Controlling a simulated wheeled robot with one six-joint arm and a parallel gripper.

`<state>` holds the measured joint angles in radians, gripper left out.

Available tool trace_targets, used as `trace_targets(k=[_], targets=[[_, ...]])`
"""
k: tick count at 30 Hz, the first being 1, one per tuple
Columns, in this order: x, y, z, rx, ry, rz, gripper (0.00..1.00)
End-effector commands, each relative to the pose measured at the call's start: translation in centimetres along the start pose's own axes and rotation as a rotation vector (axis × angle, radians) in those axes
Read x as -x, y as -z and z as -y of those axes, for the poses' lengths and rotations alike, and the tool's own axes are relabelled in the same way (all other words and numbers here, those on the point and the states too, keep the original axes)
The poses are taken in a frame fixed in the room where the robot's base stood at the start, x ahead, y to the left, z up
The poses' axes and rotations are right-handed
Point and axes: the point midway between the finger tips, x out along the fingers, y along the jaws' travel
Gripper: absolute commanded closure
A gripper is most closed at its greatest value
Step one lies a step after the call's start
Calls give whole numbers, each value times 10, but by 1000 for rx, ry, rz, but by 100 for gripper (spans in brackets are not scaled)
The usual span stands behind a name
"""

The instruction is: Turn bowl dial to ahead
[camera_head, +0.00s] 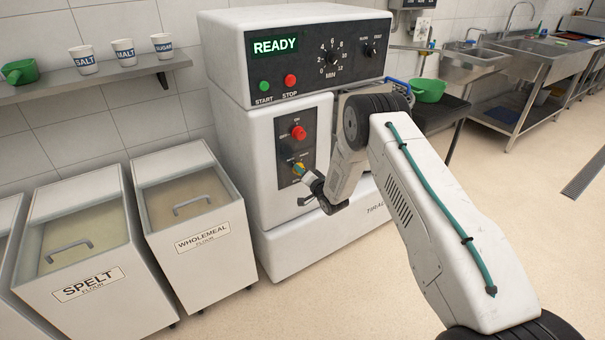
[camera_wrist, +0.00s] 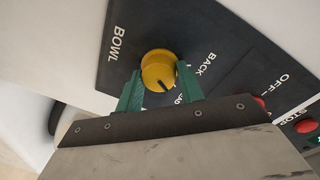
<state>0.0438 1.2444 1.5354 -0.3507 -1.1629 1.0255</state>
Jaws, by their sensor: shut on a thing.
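The yellow bowl dial (camera_wrist: 158,66) sits on a dark panel in the wrist view, with BOWL and BACK lettering around it. A second label by the right finger is partly covered; only its last letters show. The dark line on the dial's face points down and slightly right, towards the side of the covered label. My gripper (camera_wrist: 160,78) has its green fingers on either side of the dial and is shut on it. In the head view the dial (camera_head: 298,168) shows beside my gripper (camera_head: 304,179), on the lower front panel of the white machine (camera_head: 342,236).
A red switch knob (camera_head: 298,132) is above the dial on the same panel. The upper panel has a READY display (camera_head: 276,46), green START (camera_head: 264,86) and red STOP (camera_head: 290,80) buttons. A wholemeal flour bin (camera_head: 196,225) stands close on the left. Open floor lies in front.

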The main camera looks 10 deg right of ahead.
Motion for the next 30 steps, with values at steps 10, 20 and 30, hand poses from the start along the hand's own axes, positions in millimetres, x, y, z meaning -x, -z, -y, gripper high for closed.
trace_targets(k=[10,20,30], targets=[[0,0,0,-1,-1,-1,43],[2,0,0,0,0,0,41],[54,0,-1,-1,-3,-1,41]])
